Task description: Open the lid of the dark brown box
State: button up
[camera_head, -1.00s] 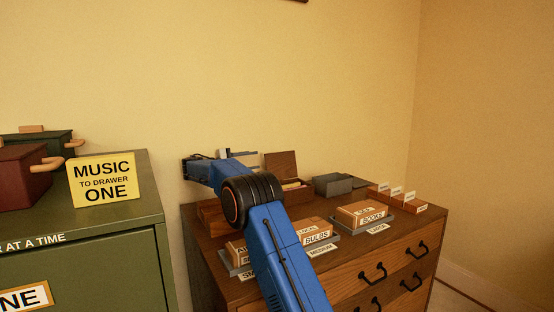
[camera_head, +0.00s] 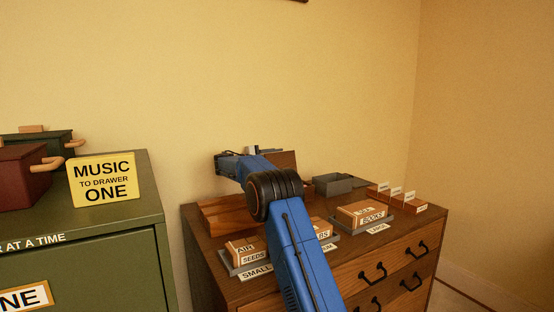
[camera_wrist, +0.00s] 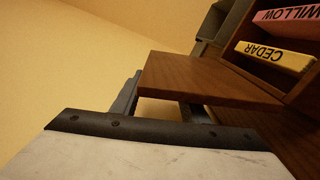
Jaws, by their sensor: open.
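The dark brown box (camera_head: 307,191) stands at the back of the wooden chest, mostly hidden behind my arm in the head view. Its lid (camera_head: 285,160) stands up from the box. In the wrist view the lid (camera_wrist: 190,77) is a brown board across the middle, with the open box (camera_wrist: 248,83) to its right. Inside the box are a pink WILLOW card (camera_wrist: 287,22) and a yellow CEDAR card (camera_wrist: 272,55). My gripper (camera_head: 268,151) is open at the lid. In the wrist view its fingers (camera_wrist: 163,103) are partly hidden by the lid; contact cannot be told.
A grey box (camera_head: 338,184) stands right of the brown box. Labelled seed blocks on grey trays (camera_head: 242,268) line the chest's front. A wooden box (camera_head: 228,214) is at left. A green cabinet (camera_head: 90,240) stands farther left. The wall is close behind.

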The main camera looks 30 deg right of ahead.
grip_shut()
jog(key=shift+s+r+m, duration=0.35)
jog(key=shift+s+m, duration=0.25)
jog(key=shift+s+r, duration=0.2)
jog(key=shift+s, duration=0.25)
grip_release()
jog(key=a, duration=1.7)
jog(key=shift+s+a, duration=0.2)
jog(key=shift+s, duration=0.05)
